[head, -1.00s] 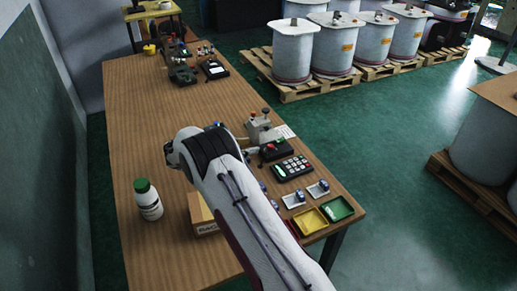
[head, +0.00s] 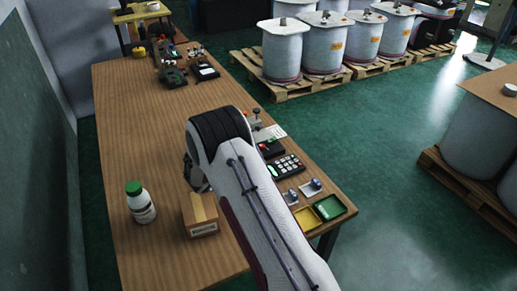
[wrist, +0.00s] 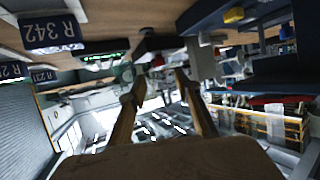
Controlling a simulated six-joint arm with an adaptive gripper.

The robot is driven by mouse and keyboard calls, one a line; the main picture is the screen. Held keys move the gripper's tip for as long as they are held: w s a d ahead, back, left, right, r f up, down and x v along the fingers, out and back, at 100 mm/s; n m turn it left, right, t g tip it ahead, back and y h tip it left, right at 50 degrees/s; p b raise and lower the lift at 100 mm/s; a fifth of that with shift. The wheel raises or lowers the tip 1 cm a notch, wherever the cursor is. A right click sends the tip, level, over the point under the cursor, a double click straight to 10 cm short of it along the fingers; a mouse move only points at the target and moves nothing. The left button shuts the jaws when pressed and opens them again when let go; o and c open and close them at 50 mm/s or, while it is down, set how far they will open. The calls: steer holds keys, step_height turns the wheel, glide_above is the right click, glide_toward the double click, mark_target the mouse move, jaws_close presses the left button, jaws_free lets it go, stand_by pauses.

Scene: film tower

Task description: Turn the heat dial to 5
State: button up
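I cannot make out the heat dial in either view. A small control device (head: 271,148) with a red top part sits at the table's right edge, partly hidden by my arm in the head view. My gripper (wrist: 160,80) shows in the wrist view with two fingers apart and nothing visible between them. In the head view my arm hides most of it. The wrist view looks tilted and upside down, with the table top along its upper edge and a dark block close beyond the fingertips.
A cardboard box (head: 200,214) and a white bottle (head: 141,202) stand left of my arm. The table's middle is clear.

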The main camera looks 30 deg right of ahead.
mark_target(261, 147)
steer(key=shift+w+d, duration=0.1)
steer(key=shift+d, duration=0.05)
steer(key=shift+x, duration=3.6)
jaws_close()
